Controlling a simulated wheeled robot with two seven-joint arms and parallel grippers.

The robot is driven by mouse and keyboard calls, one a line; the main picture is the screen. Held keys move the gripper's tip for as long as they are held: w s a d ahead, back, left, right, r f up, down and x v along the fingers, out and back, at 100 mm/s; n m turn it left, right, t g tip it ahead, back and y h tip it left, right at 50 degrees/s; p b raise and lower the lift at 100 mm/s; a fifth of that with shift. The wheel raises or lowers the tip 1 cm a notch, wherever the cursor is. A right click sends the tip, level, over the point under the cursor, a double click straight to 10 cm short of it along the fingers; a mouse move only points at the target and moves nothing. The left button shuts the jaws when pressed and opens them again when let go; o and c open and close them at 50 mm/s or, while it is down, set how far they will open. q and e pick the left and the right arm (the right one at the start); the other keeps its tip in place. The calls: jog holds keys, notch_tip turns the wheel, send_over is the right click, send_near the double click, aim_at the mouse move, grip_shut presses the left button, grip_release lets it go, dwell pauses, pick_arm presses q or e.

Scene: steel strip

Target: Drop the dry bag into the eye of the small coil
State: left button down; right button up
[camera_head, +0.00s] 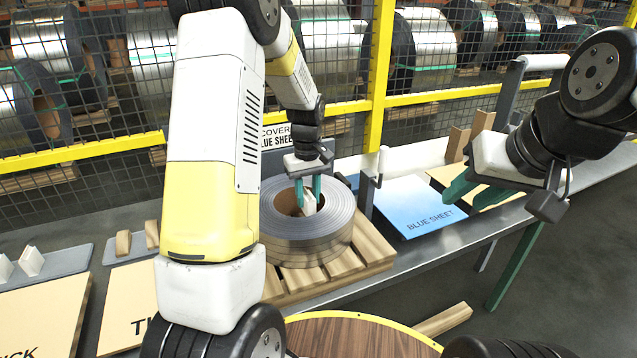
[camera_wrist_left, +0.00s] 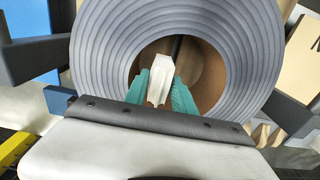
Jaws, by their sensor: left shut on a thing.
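The small coil (camera_head: 305,243) is a grey wound steel strip lying flat on a wooden pallet, its eye facing up. My left gripper (camera_head: 308,193) points down at the eye. It is shut on the dry bag (camera_head: 310,203), a small white packet. In the left wrist view the dry bag (camera_wrist_left: 160,80) sits between the green fingers (camera_wrist_left: 160,92), in front of the brown-lined eye of the coil (camera_wrist_left: 245,50). How deep the bag is in the eye is hard to tell. My right gripper (camera_head: 468,190) is open and empty, to the right above the bench.
The wooden pallet (camera_head: 372,250) carries the coil on the bench. A blue sheet (camera_head: 415,200) lies to the right, with a white roll (camera_head: 420,157) behind it. Labelled boards (camera_head: 40,315) lie at left. A yellow-framed mesh fence (camera_head: 380,80) stands behind.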

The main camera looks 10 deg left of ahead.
pick_arm(q)
jog(key=c, duration=1)
grip_release()
jog(key=shift+o, duration=0.2)
notch_tip(320, 180, up, 8)
jog(key=shift+f, duration=0.15)
jog(key=shift+s, duration=0.1)
jog(key=s+r+m+t+h, duration=0.2)
jog(key=s+r+m+t, duration=0.15)
jog(key=s+r, duration=0.85)
jog(key=s+d+r+m+t, duration=0.1)
jog(key=s+m, duration=0.3)
jog(key=s, duration=0.8)
jog(key=shift+d+r+t, duration=0.35)
jog(key=shift+d+t, duration=0.25)
jog(key=shift+t, duration=0.25)
